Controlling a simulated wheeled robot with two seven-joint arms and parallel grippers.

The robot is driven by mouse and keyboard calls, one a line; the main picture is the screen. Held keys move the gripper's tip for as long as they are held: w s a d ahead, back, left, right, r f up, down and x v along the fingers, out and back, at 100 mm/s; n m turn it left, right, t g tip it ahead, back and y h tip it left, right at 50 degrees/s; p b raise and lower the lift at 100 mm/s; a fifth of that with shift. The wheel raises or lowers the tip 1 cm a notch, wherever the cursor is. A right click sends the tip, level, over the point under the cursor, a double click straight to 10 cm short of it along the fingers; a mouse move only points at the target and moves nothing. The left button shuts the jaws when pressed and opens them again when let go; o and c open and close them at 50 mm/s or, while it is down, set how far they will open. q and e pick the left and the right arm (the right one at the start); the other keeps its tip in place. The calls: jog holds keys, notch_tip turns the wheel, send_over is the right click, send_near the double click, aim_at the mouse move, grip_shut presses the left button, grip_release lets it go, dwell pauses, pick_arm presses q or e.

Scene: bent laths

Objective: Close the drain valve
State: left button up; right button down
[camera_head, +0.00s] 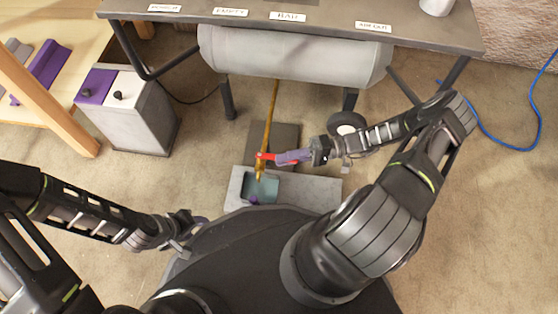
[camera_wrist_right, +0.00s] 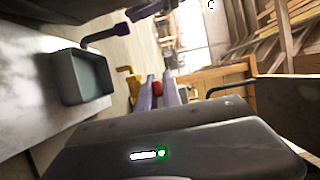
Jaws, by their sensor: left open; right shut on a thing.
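A brass drain pipe (camera_head: 268,125) comes down from under a grey tank (camera_head: 295,58). The red valve handle (camera_head: 264,156) sits near its lower end and points right, roughly crosswise to the pipe. My right gripper (camera_head: 283,157) is shut on the red handle. In the right wrist view the red handle (camera_wrist_right: 157,89) shows between the purple-grey fingers, with brass valve parts (camera_wrist_right: 133,83) beside it. A blue-grey tub (camera_head: 263,188) stands below the pipe's end; I cannot tell whether anything flows. My left gripper (camera_head: 190,229) is open and empty at the lower left.
The tub rests on a grey slab (camera_head: 318,193). A workbench (camera_head: 330,32) with labels stands above the tank, its legs on both sides. A grey box with a purple panel (camera_head: 130,110) stands left. A blue hose (camera_head: 492,135) lies right. The floor at left centre is clear.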

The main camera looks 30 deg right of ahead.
dwell(0.4)
jog(key=c, duration=1.5)
grip_release()
jog(key=shift+w, duration=0.1)
